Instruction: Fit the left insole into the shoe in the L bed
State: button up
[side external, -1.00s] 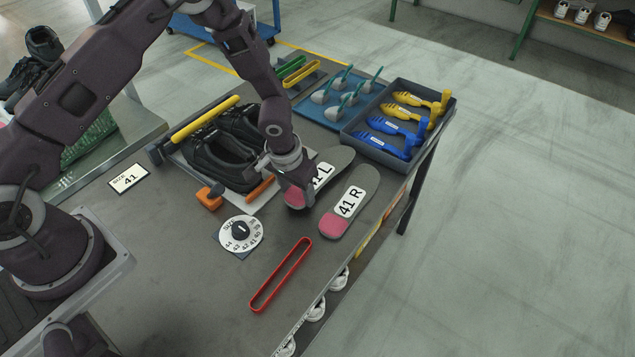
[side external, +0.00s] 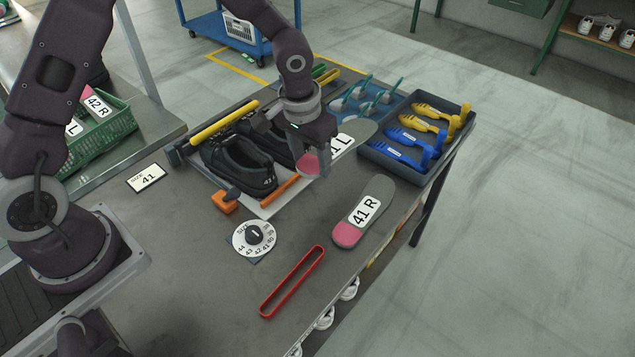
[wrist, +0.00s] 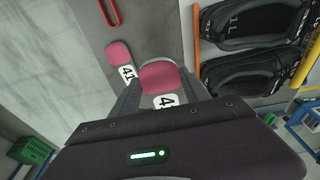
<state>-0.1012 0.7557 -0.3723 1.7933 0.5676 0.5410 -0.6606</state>
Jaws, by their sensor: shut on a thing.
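My gripper (side external: 318,165) is shut on the left insole (side external: 357,130), grey with a pink heel and a "1 L" label partly hidden by my fingers. It is held above the bench, right of the shoes. In the wrist view the insole's pink heel (wrist: 160,77) lies between my fingers. Two black shoes lie side by side in the beds: the nearer shoe (side external: 237,168) is open at the top, and the farther one is partly hidden behind my arm. In the wrist view a marking with an L shows at the upper shoe (wrist: 250,24).
The 41 R insole (side external: 363,212) lies on the bench. An orange bar (side external: 280,191) and yellow bar (side external: 222,122) flank the shoes. An orange clamp (side external: 226,202), size dial (side external: 254,238) and red band (side external: 292,281) are nearer. A grey tray (side external: 378,152) of shoe trees stands right.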

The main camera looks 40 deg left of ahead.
notch_tip(320, 180, up, 9)
jog(key=s+f+n, duration=0.1)
jog(key=n, duration=0.5)
jog(key=s+f+n+g, duration=0.1)
jog(key=f+n, duration=0.1)
jog(key=n, duration=0.3)
jog(key=s+f+n, duration=0.1)
jog(key=n, duration=0.5)
jog(key=shift+d+f+n+g, duration=0.25)
jog(key=shift+d+n+g, duration=0.05)
jog(key=shift+d+g, duration=0.1)
jog(key=shift+a+f+h, duration=0.7)
jog(key=shift+a+f, duration=0.05)
jog(key=shift+f, duration=0.15)
jog(key=shift+w+a+f+h, duration=0.1)
jog(key=shift+a+f+h, duration=0.35)
jog(key=shift+a, duration=1.2)
jog(key=shift+s+a+f+h, duration=0.15)
jog(key=shift+a+f, duration=0.4)
jog(key=shift+a, duration=1.15)
jog(key=shift+w+a+f+h, duration=0.15)
jog(key=shift+a+f+h, duration=0.3)
jog(key=shift+a, duration=1.2)
jog(key=a+f+y, duration=0.1)
jog(key=a+f, duration=0.2)
jog(key=a, duration=0.2)
jog(key=shift+a+f+y, duration=0.15)
jog(key=shift+f+y, duration=0.2)
jog(key=shift+f, duration=0.05)
